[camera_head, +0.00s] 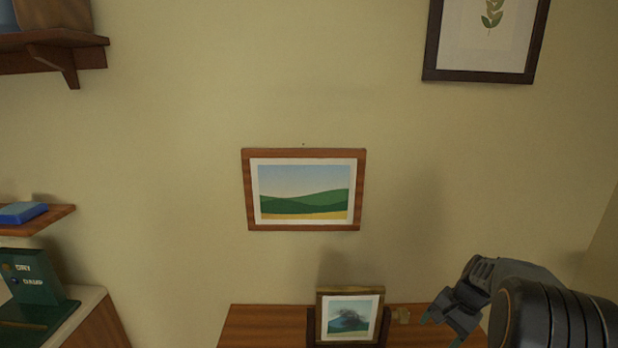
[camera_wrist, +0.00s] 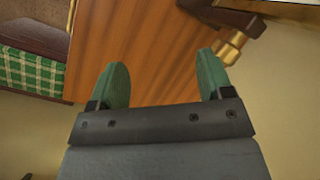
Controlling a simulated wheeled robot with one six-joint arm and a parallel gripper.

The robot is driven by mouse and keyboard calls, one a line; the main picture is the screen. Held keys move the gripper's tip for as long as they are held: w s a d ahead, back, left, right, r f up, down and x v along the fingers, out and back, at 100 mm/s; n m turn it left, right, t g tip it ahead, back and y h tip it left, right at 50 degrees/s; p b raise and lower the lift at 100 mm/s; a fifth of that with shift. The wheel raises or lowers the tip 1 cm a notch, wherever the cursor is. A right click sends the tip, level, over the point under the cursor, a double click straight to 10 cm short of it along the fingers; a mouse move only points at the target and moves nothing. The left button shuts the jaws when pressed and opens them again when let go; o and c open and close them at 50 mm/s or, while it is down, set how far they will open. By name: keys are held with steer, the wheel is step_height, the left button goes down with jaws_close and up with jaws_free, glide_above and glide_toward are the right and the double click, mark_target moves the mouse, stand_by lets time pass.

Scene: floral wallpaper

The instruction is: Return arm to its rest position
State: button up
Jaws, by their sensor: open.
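My gripper (camera_head: 440,318) is at the lower right in the head view, in front of the wall and near the right part of a wooden surface (camera_head: 260,325). In the wrist view my gripper (camera_wrist: 162,85) shows two green fingertips spread wide apart with nothing between them. The wooden surface (camera_wrist: 130,50) lies beyond the fingers there. My dark arm comes in from the right edge of the head view.
A framed landscape (camera_head: 303,190) hangs on the wall. A smaller framed picture (camera_head: 349,318) stands on the wooden surface, left of my gripper. A dark-framed plant print (camera_head: 480,76) hangs at upper right. Shelves (camera_head: 50,218) and a green device (camera_head: 35,290) are at left.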

steer(key=s+a+r+n+t+h, duration=0.4)
steer(key=s+a+r+n, duration=0.6)
steer(key=s+a, duration=0.4)
steer(key=shift+s+a+r, duration=0.15)
steer(key=shift+s+a, duration=0.15)
steer(key=shift+a, duration=0.4)
